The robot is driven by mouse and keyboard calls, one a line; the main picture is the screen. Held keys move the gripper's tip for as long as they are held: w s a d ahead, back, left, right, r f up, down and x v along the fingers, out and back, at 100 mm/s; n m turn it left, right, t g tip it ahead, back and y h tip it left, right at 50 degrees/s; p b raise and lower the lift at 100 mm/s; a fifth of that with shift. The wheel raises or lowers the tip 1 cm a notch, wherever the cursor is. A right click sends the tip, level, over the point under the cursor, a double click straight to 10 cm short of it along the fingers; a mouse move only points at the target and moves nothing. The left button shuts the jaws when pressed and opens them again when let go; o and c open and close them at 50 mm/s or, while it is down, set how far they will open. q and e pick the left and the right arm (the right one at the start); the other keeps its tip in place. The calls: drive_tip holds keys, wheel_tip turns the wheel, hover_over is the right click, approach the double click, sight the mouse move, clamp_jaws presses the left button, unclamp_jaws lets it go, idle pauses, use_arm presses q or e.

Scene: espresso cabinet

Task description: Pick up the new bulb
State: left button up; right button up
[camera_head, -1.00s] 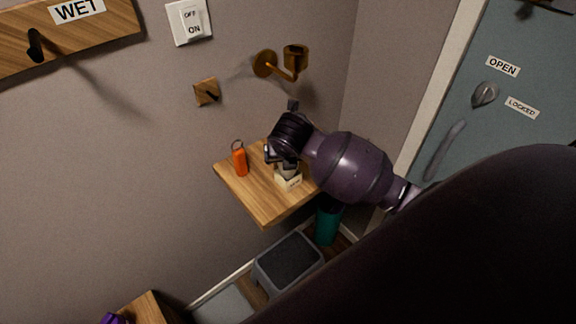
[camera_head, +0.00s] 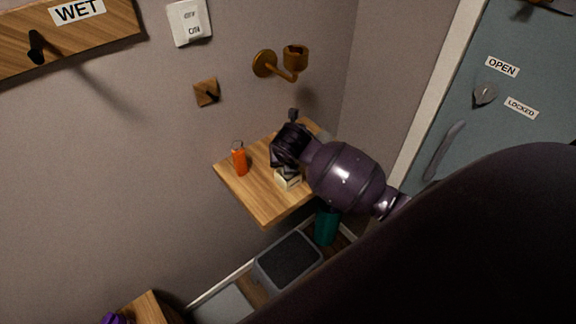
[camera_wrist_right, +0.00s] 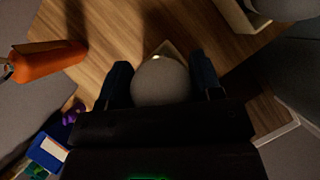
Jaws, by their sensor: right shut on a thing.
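The new bulb (camera_wrist_right: 162,82) is a pale, round globe in the right wrist view. It sits between the two dark fingers of my right gripper (camera_wrist_right: 162,78), which is shut on it. In the head view my right gripper (camera_head: 284,160) is low over the wooden wall shelf (camera_head: 262,207), just above a small cream box (camera_head: 288,181). A pale corner of that box shows beyond the bulb in the wrist view. The bulb is hidden by my wrist in the head view, and I cannot tell whether it is clear of the box. My left gripper is not in view.
An orange bottle-like object (camera_head: 239,160) stands at the shelf's left. A pale container (camera_wrist_right: 244,14) is at its other side. A brass wall fixture (camera_head: 281,65) and wooden peg (camera_head: 206,92) are above. A grey bin (camera_head: 288,260) stands below; a blue-grey door (camera_head: 500,130) is right.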

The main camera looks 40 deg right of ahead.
drive_tip(key=shift+r, duration=0.1)
drive_tip(key=w+r, duration=0.3)
drive_tip(key=r, duration=1)
drive_tip(key=w+a+r, duration=0.1)
drive_tip(key=w+r, duration=0.1)
drive_tip(key=r, duration=1.1)
drive_tip(key=w+r, duration=0.3)
drive_tip(key=r, duration=1)
drive_tip(key=d+r+m+h, duration=0.1)
drive_tip(key=d+r+m, duration=0.1)
drive_tip(key=d+r, duration=0.3)
drive_tip(key=shift+s+d+f+m+g+h, duration=0.15)
drive_tip(key=shift+d+f+m+g+h, duration=0.3)
drive_tip(key=shift+m, duration=0.7)
drive_tip(key=shift+s+d+f+m+g+h, duration=0.2)
drive_tip(key=shift+d+f+m+g, duration=0.2)
drive_tip(key=shift+d+m+g, duration=0.6)
drive_tip(key=shift+s+d+f+m+g+h, duration=0.15)
drive_tip(key=shift+d+f+m+g+h, duration=0.2)
drive_tip(key=shift+m, duration=1)
drive_tip(key=shift+d+f, duration=0.15)
drive_tip(key=shift+f, duration=0.15)
drive_tip(key=shift+f, duration=4.5)
